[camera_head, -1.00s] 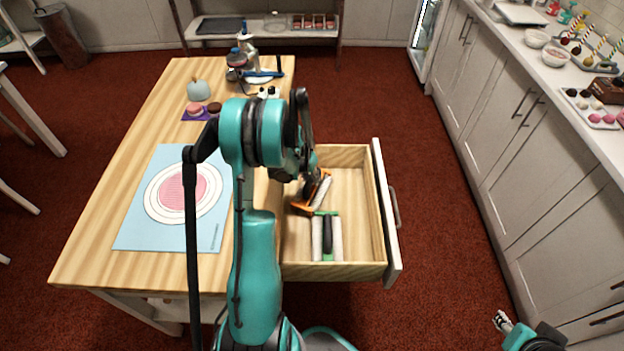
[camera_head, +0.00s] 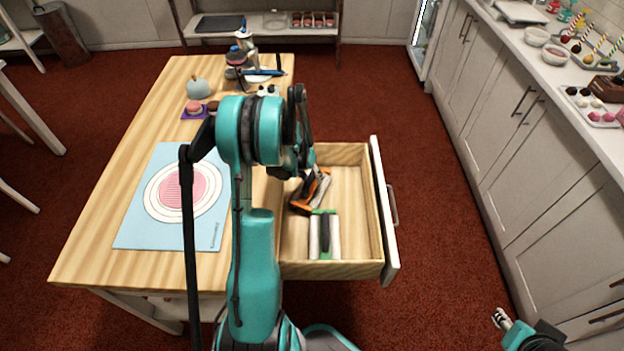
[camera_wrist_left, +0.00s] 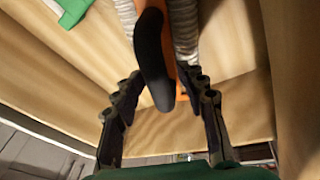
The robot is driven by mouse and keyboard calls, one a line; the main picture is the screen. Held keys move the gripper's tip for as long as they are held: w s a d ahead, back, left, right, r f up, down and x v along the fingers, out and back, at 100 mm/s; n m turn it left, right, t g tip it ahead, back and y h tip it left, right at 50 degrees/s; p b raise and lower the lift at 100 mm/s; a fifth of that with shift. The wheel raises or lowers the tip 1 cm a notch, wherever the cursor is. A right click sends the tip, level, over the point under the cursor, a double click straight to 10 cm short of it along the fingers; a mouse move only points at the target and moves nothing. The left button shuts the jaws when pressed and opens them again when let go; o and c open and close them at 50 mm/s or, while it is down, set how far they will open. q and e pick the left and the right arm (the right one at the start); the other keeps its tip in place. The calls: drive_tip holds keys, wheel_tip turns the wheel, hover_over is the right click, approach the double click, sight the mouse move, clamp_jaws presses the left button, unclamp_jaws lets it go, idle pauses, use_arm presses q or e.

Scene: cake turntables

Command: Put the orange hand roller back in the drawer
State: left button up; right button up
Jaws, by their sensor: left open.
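The orange hand roller (camera_head: 311,190) is in the open drawer (camera_head: 356,219), near its far left part, partly hidden by my left arm. In the left wrist view, the roller's black handle (camera_wrist_left: 153,58) and ribbed cylinders lie ahead of my left gripper (camera_wrist_left: 163,92). The gripper is open, with one finger on each side of the handle end. I cannot tell whether they touch. A green-framed roller (camera_head: 325,234) lies nearer the drawer's front end; its green part (camera_wrist_left: 75,10) shows in the left wrist view. My right gripper (camera_head: 502,319) is at the lower right, far from the drawer.
The wooden table (camera_head: 105,225) holds a blue mat (camera_head: 135,232), small cakes and a stand mixer. The drawer's right half is bare. Its white front panel (camera_head: 384,210) stands out over the red floor. White cabinets (camera_head: 500,130) line the right.

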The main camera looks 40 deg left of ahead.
use_arm(q)
drive_tip(key=d+p+v, duration=0.1)
drive_tip(key=p+v, duration=0.3)
drive_tip(key=v, duration=0.7)
drive_tip(key=d+r+m, duration=0.1)
drive_tip(key=d+r, duration=0.7)
drive_tip(key=d, duration=0.1)
drive_tip(key=s+d+r+m+t, duration=0.1)
drive_tip(key=s+d+r+t, duration=0.1)
drive_tip(key=s+d, duration=0.4)
drive_tip(key=s+d+r+m+t+y, duration=0.1)
drive_tip(key=s+d+r, duration=0.4)
drive_tip(key=d, duration=0.8)
drive_tip(key=shift+s+d+r+m+t, duration=0.2)
drive_tip(key=shift+s+d+m+t, duration=0.25)
drive_tip(key=shift+s, duration=0.5)
drive_tip(key=shift+a, duration=0.15)
